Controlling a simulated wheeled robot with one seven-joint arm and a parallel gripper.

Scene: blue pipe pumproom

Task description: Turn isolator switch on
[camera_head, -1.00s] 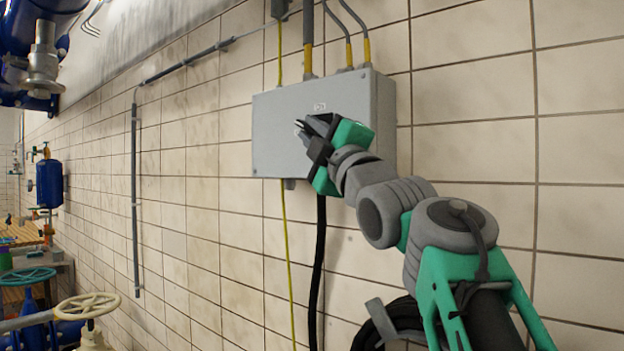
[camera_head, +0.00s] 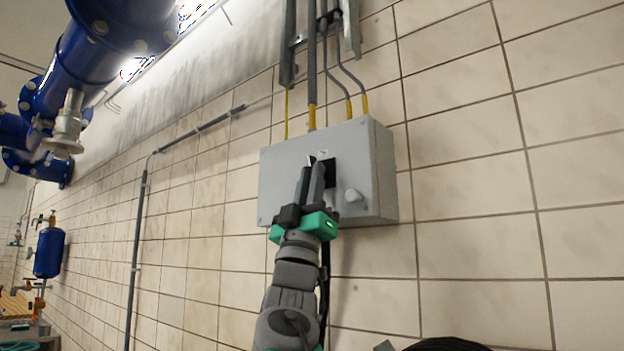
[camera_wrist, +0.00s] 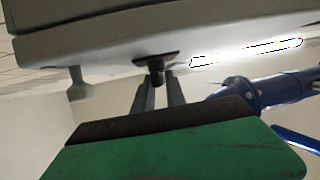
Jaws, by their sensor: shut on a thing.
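The grey isolator box (camera_head: 285,180) is fixed to the tiled wall. Its black isolator switch (camera_head: 331,172) sits on the front face, partly hidden by my fingers. In the wrist view the switch shows as a dark plate with a short knob (camera_wrist: 156,68). My gripper (camera_head: 314,167) reaches up from below to the box front. In the wrist view my gripper's fingers (camera_wrist: 162,82) stand on either side of the switch knob and are shut on it. The exact angle of the knob is hard to tell.
A rounded grey knob (camera_head: 354,196) sticks out of the box right of the switch; it also shows in the wrist view (camera_wrist: 78,85). Conduits (camera_head: 312,75) with yellow sleeves enter the box top. Blue pipes (camera_head: 85,60) run at upper left. The wall right of the box is clear.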

